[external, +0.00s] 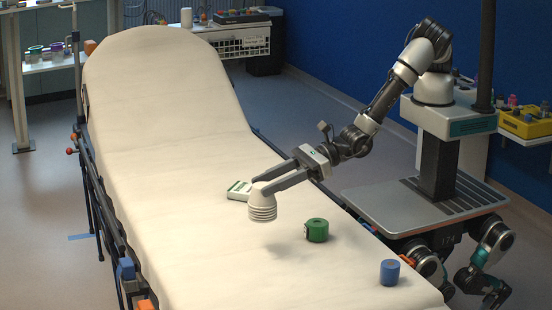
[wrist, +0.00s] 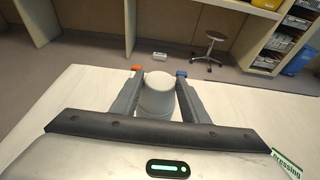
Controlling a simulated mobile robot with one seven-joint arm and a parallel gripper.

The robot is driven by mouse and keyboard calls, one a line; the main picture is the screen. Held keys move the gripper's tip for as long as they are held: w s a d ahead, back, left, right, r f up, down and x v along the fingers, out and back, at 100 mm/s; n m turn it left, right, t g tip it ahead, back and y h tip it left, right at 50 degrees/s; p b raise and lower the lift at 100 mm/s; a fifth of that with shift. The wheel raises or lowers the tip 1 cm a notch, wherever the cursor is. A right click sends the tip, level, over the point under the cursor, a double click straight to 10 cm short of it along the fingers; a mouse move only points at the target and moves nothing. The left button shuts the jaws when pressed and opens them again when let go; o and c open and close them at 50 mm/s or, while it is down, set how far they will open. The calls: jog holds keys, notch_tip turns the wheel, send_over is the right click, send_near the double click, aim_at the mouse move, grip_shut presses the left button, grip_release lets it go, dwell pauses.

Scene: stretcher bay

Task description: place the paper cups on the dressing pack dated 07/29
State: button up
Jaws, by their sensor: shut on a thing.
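A stack of white paper cups (external: 263,208), upside down, is held between the fingers of my gripper (external: 268,188) above the stretcher; a shadow falls on the sheet below it. In the wrist view the cups (wrist: 157,98) sit between the two fingers of my gripper (wrist: 159,82). A white and green dressing pack (external: 240,191) lies on the stretcher just behind and left of the cups, partly hidden by the gripper. In the wrist view only a corner of the pack (wrist: 286,164) shows at the lower right, with part of "Dressing" legible. I cannot read its date.
A green roll (external: 316,231) and a blue roll (external: 390,272) stand on the stretcher (external: 160,130) near its right edge. The upper and left sheet is clear. A white wire basket (external: 240,40) and a yellow bin (external: 524,124) lie beyond the stretcher. A stool (wrist: 210,47) stands on the floor.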

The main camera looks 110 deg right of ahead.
jog(key=s+d+r+m+g+h+b, duration=0.1)
jog(key=s+d+m+h+b, duration=0.25)
jog(key=d, duration=1.25)
jog(key=s+d+r+m+g+h+b, duration=0.1)
jog(key=s+d+r+m+h+b, duration=0.2)
jog(key=d, duration=1.3)
jog(key=shift+h, duration=0.65)
jog(key=shift+s+d+f+b, duration=0.1)
jog(key=shift+s+f+b, duration=0.1)
jog(key=shift+f, duration=1.65)
jog(key=shift+s+d+f+b, duration=0.1)
jog(key=shift+s+f+b, duration=0.05)
jog(key=shift+f, duration=1.65)
jog(key=shift+s+f+b, duration=0.2)
jog(key=shift+f, duration=1.65)
jog(key=shift+f, duration=0.1)
jog(key=o, duration=0.9)
jog(key=shift+f, duration=0.1)
jog(key=o, duration=0.4)
jog(key=shift+o, duration=0.2)
